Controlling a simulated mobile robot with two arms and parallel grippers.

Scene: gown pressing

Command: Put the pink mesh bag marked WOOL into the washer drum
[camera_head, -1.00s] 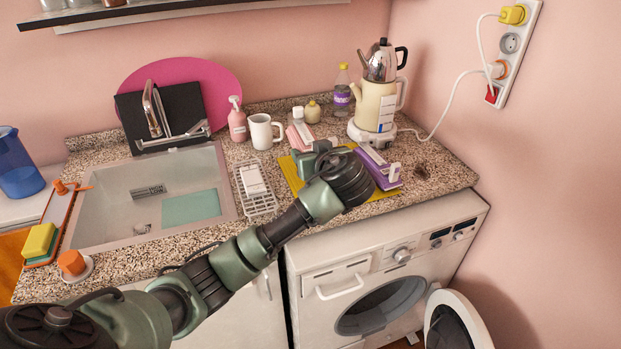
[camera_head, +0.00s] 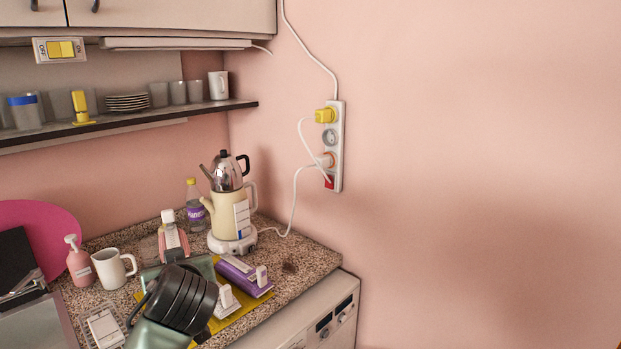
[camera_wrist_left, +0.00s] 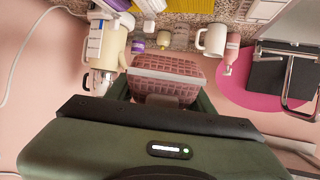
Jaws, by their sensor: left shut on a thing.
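The pink mesh bag (camera_wrist_left: 165,78) sits between the fingers of my left gripper (camera_wrist_left: 165,97) in the left wrist view, and the gripper is shut on it. No WOOL lettering is readable. In the head view my left gripper (camera_head: 182,268) is over the counter in front of the kettle, partly hidden by my wrist. A pink-and-white item (camera_head: 173,240) shows just behind it; I cannot tell whether this is the bag. Only the washer's upper front (camera_head: 318,325) shows at the bottom; its drum and door are out of view. My right gripper is not in view.
A purple case (camera_head: 243,275) lies on a yellow mat. A shelf (camera_head: 140,118) runs above.

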